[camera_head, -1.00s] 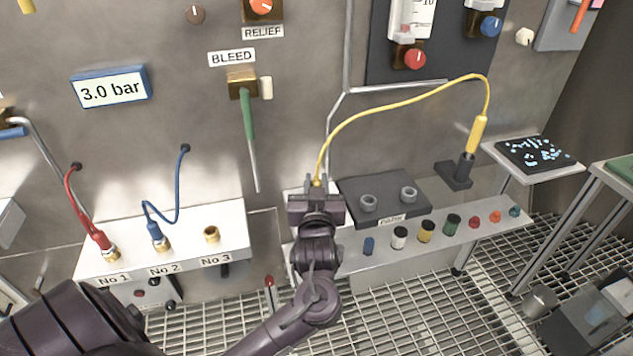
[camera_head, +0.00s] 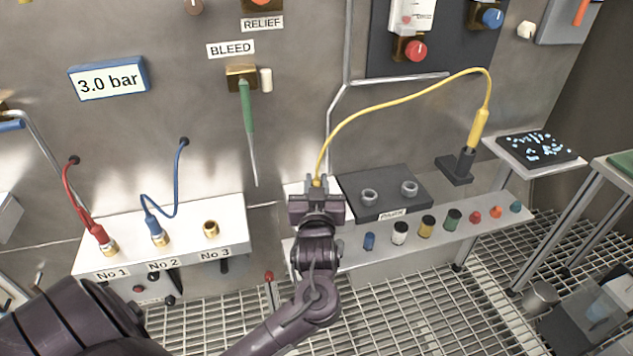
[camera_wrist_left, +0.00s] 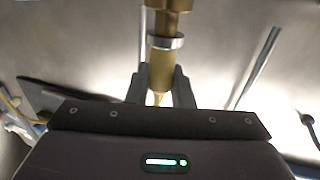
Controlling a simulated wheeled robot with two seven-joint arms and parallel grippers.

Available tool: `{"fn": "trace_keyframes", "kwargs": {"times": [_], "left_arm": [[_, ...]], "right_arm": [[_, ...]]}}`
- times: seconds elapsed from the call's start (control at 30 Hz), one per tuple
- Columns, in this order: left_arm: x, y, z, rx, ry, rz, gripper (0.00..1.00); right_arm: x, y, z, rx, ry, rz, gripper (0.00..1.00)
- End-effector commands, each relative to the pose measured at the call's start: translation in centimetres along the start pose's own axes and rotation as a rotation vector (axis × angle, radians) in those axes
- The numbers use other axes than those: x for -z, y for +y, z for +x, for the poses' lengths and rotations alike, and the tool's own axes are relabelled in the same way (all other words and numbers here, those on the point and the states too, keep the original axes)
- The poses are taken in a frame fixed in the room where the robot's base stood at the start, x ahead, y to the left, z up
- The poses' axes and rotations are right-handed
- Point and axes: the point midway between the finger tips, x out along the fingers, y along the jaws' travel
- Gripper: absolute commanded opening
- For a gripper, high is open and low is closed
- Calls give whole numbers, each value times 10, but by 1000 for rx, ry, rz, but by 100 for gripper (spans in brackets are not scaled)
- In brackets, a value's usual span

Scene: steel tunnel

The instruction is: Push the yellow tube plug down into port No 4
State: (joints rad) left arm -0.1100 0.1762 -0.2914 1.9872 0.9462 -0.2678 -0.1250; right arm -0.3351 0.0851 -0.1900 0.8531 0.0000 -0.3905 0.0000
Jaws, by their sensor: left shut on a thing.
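My left gripper (camera_head: 316,197) is shut on the yellow tube plug (camera_wrist_left: 160,70), at the left end of the shelf beside the dark plate. In the left wrist view the plug sits between the two fingers, with a silver collar at its far end. A brass fitting (camera_wrist_left: 168,6) lies in line with that collar; I cannot tell how deep the plug sits in it. The yellow tube (camera_head: 400,98) arches from the gripper to a yellow grip (camera_head: 479,128) in a black stand. No label No 4 shows; the gripper and arm cover that spot. My right gripper is out of view.
A white block (camera_head: 230,222) at left carries ports No 1, No 2 and No 3, with a red and a blue tube in the first two. Several coloured caps (camera_head: 427,224) line the shelf to the right. A dark plate (camera_head: 385,192) with two rings lies behind them.

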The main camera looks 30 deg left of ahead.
Motion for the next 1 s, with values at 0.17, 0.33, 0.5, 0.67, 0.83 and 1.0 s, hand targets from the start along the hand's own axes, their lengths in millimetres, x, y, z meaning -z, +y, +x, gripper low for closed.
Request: {"fn": "trace_keyframes", "kwargs": {"times": [0.17,0.33,0.5,0.67,0.83,1.0], "left_arm": [[-5,0,0,0,0,-1,0],[-9,0,0,1,0,-1,0],[-14,0,0,1,0,0,0],[-16,0,0,1,1,0,24],[-15,0,0,0,0,0,46],[-16,0,0,0,0,0,46]], "right_arm": [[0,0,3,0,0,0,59],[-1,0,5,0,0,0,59],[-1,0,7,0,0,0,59],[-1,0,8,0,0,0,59],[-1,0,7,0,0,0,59],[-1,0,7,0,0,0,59]]}}
